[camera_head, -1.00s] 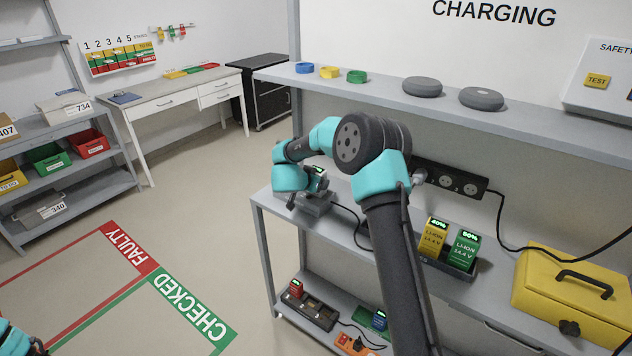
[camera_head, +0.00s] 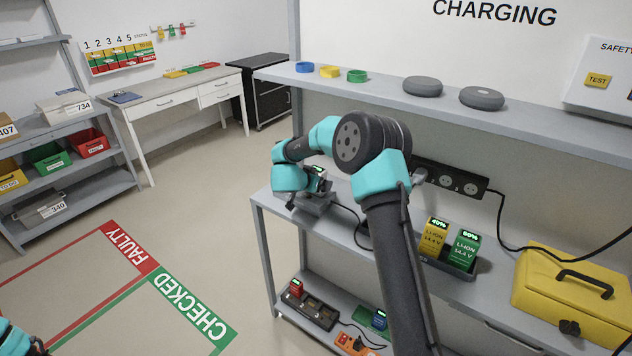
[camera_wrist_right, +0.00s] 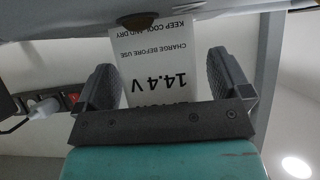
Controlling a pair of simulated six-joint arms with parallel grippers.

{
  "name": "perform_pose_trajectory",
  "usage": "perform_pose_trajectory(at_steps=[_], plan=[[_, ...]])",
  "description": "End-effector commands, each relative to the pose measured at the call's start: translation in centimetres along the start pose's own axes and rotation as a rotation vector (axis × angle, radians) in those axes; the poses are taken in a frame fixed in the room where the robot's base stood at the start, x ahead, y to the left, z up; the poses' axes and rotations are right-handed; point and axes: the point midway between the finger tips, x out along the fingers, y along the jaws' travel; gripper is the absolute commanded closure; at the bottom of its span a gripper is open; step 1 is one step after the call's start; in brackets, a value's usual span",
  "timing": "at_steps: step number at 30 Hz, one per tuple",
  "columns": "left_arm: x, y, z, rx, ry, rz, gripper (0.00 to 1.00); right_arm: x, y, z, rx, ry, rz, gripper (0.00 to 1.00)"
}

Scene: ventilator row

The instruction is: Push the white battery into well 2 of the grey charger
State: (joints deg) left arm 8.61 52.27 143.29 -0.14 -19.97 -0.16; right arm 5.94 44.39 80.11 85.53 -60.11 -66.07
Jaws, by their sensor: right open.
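The white battery (camera_wrist_right: 150,50) shows in the right wrist view, its printed face upside down, between the fingers of my right gripper (camera_wrist_right: 165,82). The fingers are open; a clear gap shows between the battery and the right-hand finger. A grey body fills the top of that view at the battery's end. In the head view my right gripper (camera_head: 318,184) is over the grey charger (camera_head: 312,206) at the left end of the middle shelf. My arm hides most of the battery and the wells there, so I cannot tell which well or how deep. My left gripper is out of view.
A charger with a yellow battery (camera_head: 433,238) and a green battery (camera_head: 465,250) stands to the right, then a yellow case (camera_head: 570,300). A power strip (camera_head: 455,180) is behind; cords cross the shelf. An upper shelf (camera_head: 400,100) overhangs. More chargers sit below.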

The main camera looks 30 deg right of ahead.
Motion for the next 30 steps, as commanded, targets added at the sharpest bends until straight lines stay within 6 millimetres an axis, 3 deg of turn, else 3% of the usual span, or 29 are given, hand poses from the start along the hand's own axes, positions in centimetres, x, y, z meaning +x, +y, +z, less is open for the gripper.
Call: perform_pose_trajectory(at_steps=[8, 24, 30], plan=[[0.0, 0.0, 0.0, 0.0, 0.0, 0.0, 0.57, -3.6, -0.1, -0.1, -0.001, 0.002, -0.004, 0.04], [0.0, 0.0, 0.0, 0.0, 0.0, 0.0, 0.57, -13.9, -0.1, -0.1, 0.0, 0.001, -0.003, 0.04], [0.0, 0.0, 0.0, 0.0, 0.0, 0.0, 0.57, -16.4, 0.0, 0.0, 0.0, 0.001, -0.001, 0.04]])
